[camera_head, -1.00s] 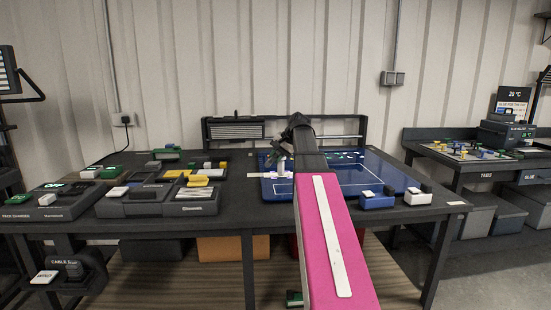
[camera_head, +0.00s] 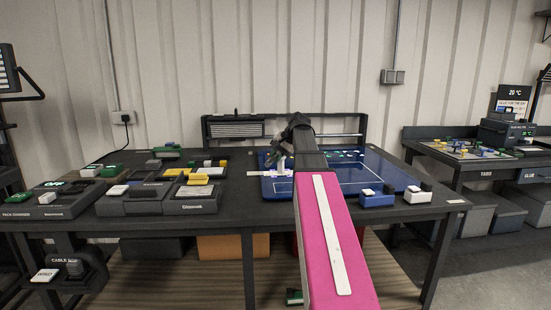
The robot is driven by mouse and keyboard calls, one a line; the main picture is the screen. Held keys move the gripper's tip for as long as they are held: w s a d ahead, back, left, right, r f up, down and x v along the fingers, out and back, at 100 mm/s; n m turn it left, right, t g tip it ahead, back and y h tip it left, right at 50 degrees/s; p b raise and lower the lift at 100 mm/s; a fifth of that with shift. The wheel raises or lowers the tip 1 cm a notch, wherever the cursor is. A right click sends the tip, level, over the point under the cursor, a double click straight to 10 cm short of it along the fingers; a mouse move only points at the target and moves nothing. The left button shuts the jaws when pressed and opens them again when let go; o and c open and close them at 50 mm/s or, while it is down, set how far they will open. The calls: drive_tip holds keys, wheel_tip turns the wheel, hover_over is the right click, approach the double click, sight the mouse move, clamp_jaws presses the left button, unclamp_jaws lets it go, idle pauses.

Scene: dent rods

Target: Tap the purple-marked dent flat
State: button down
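A blue panel (camera_head: 385,172) with white line markings lies on the dark workbench (camera_head: 240,221). My gripper (camera_head: 278,164) is over the panel's left part, beside a whitish strip (camera_head: 272,173) near the panel's left edge. The fingers are small and partly hidden by my arm, so I cannot tell whether they are open or hold a tool. Small green and white marks (camera_head: 345,154) show at the back of the panel. I cannot make out a purple-marked dent; my pink arm link covers the panel's front middle.
A blue block (camera_head: 377,197) and a white block (camera_head: 418,194) sit at the panel's front right. Charger units (camera_head: 145,199) with yellow, green and white packs fill the bench's left side. A dark rack (camera_head: 236,129) stands at the back. A second table (camera_head: 470,161) stands right.

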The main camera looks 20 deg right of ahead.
drive_tip(key=shift+r, duration=3.4)
drive_tip(key=shift+s+a, duration=0.85)
drive_tip(key=shift+s, duration=0.4)
drive_tip(key=shift+s+a, duration=0.85)
drive_tip(key=shift+s, duration=0.4)
drive_tip(key=shift+s+a, duration=0.85)
drive_tip(key=shift+s, duration=0.4)
